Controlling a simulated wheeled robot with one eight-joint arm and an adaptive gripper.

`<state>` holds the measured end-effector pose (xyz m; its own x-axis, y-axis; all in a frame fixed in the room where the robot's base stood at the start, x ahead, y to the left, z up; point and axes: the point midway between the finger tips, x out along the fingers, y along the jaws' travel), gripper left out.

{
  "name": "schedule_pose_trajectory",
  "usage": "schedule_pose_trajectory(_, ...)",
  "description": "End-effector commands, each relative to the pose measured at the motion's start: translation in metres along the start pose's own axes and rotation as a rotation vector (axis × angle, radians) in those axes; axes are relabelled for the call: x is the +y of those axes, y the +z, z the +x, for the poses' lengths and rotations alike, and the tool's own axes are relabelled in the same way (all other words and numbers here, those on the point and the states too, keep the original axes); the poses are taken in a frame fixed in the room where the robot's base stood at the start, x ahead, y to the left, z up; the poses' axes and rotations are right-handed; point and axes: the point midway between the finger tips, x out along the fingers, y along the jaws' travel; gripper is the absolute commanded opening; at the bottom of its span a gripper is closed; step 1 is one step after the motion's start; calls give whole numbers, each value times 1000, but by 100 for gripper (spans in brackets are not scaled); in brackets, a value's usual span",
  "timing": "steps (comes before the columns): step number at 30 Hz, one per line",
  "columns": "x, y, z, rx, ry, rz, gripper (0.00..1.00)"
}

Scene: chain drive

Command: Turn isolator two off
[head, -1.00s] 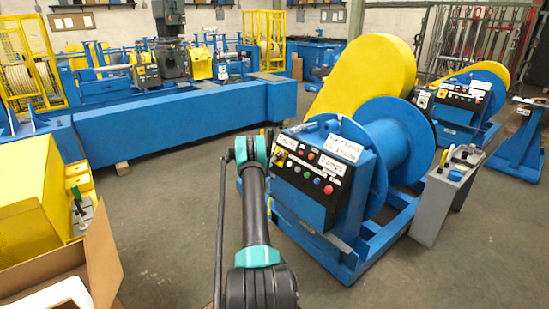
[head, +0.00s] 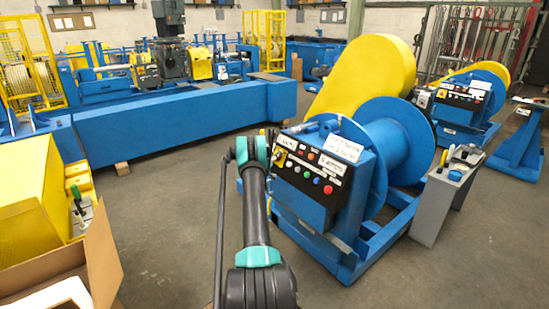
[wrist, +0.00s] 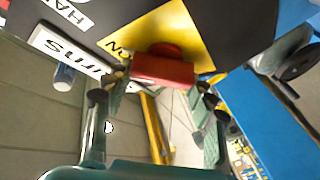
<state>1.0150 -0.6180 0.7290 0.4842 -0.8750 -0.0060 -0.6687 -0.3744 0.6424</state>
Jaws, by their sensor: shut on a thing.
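In the wrist view a red switch handle (wrist: 163,68) sits on a yellow plate (wrist: 150,32) with part of the word ON beside it. My gripper (wrist: 162,86) has a finger on each side of the handle and is shut on it. In the head view the yellow plate (head: 280,158) shows at the upper left of a black control panel (head: 308,187) on a blue reel machine. My gripper is mostly hidden there behind my arm, close to the panel's left side. I cannot read an isolator number.
Coloured buttons (head: 317,179) sit right of the switch. A grey lever console (head: 434,208) stands to the right. A second blue machine has a similar panel (head: 460,95) farther back. An open cardboard box (head: 100,255) is at lower left. Floor left of my arm is clear.

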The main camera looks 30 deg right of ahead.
Motion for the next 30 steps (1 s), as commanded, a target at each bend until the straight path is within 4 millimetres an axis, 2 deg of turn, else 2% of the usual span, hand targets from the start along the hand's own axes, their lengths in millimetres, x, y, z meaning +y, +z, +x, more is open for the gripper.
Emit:
schedule_pose_trajectory(8,0,0,0,0,-69,-95,26)
schedule_pose_trajectory(30,-4,0,-1,1,-394,-551,26)
